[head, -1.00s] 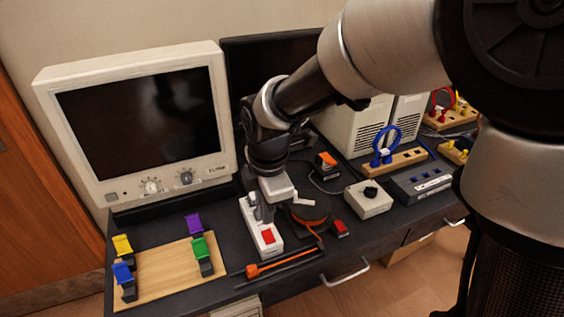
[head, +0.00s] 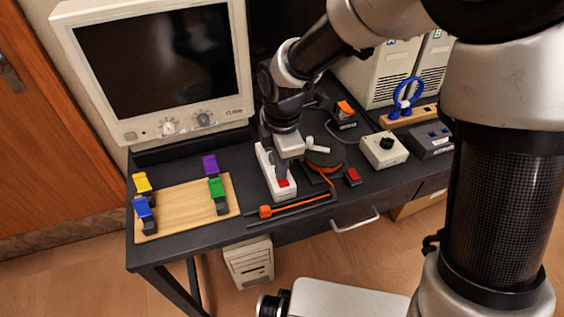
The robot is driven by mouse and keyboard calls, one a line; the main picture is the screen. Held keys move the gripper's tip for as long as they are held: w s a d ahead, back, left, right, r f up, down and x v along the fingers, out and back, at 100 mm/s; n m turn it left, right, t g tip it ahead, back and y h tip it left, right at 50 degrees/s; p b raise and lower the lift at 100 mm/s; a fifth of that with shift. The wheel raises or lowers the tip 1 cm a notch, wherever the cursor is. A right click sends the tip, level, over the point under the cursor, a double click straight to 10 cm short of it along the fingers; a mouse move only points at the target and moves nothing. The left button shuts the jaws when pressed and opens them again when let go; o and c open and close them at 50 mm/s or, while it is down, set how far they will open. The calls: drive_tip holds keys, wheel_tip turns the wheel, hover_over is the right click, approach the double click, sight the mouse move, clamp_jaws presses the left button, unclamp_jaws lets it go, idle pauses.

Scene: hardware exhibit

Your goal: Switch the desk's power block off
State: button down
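The power block is a long white block (head: 265,158) with a red switch (head: 283,183) at its near end. It lies on the dark desk (head: 190,160), right of the wooden board. My gripper (head: 282,170) points down over the block, its tip just behind the red switch or over its far edge. The gripper hides part of the block's middle. I cannot tell whether the tip touches the switch, which way the switch is tilted, or how far apart the fingers are.
A cream monitor (head: 155,75) stands behind. The wooden board (head: 180,200) with coloured clips lies left. An orange-and-black tool (head: 290,207) lies in front of the block. A round dark reel (head: 325,160), a red-topped box (head: 352,177) and a knob box (head: 384,149) are right.

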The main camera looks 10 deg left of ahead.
drive_tip(key=shift+f+g+p, duration=0.3)
drive_tip(key=shift+f+p, duration=0.05)
drive_tip(key=shift+p, duration=0.15)
drive_tip(key=shift+f, duration=0.25)
drive_tip(key=shift+d+f, duration=0.1)
drive_tip(key=shift+s+d, duration=0.1)
drive_tip(key=shift+s, duration=0.05)
drive_tip(key=shift+s+d+h, duration=0.3)
drive_tip(key=shift+s, duration=0.2)
drive_tip(key=r+p, duration=0.2)
drive_tip(key=r, duration=0.1)
drive_tip(key=r+p, duration=0.2)
drive_tip(key=shift+w+a+r, duration=0.2)
drive_tip(key=shift+w+a, duration=0.15)
wheel_tip(320, 180, up, 10)
drive_tip(key=p, duration=0.1)
drive_tip(key=shift+p, duration=0.3)
